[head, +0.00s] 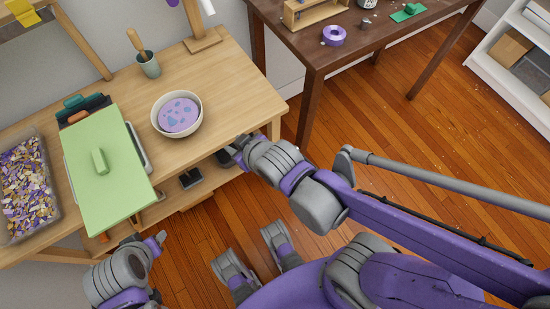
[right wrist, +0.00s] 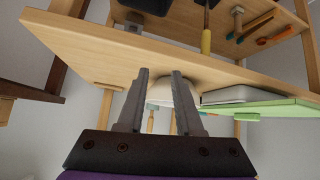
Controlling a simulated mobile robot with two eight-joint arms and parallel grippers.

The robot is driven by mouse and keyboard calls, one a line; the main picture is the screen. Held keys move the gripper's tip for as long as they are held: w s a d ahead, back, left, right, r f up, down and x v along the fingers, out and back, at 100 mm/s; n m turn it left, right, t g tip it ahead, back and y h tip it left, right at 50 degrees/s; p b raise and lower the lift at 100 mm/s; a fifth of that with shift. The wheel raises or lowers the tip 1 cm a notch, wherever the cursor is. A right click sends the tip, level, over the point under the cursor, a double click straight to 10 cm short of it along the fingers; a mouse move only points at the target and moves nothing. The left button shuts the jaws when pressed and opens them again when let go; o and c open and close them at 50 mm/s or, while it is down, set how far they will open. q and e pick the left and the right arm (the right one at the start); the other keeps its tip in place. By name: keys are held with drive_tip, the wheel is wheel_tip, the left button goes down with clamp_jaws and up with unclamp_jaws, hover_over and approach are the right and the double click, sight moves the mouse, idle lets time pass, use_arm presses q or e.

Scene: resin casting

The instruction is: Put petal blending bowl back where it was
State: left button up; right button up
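The petal blending bowl (head: 198,124) is a white round bowl holding a purple mix with blue patches. It stands upright on the wooden table's right part in the head view. My right gripper (head: 235,150) is at the table's front edge, to the right of and nearer than the bowl, apart from it. In the right wrist view its two fingers (right wrist: 161,75) are spread with nothing held, and the bowl's pale side (right wrist: 183,97) shows beyond them, partly hidden. My left gripper (head: 147,240) is low in front of the table, fingers apart and empty.
A green lidded board (head: 118,195) lies left of the bowl, with a tray of petals (head: 52,216) farther left. A green cup with a brush (head: 149,67) stands behind. A shelf with tools is under the tabletop. A dark table (head: 400,40) stands right. Bare tabletop surrounds the bowl's right side.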

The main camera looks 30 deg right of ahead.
drive_tip(key=s+d+f+m+g+h, duration=0.1)
drive_tip(key=s+d+f+m+g, duration=0.1)
drive_tip(key=s+d, duration=0.4)
drive_tip(key=s+m+g, duration=0.1)
drive_tip(key=s+g, duration=0.1)
drive_tip(key=s, duration=0.2)
drive_tip(key=shift+d+f, duration=0.3)
drive_tip(key=shift+d, duration=0.1)
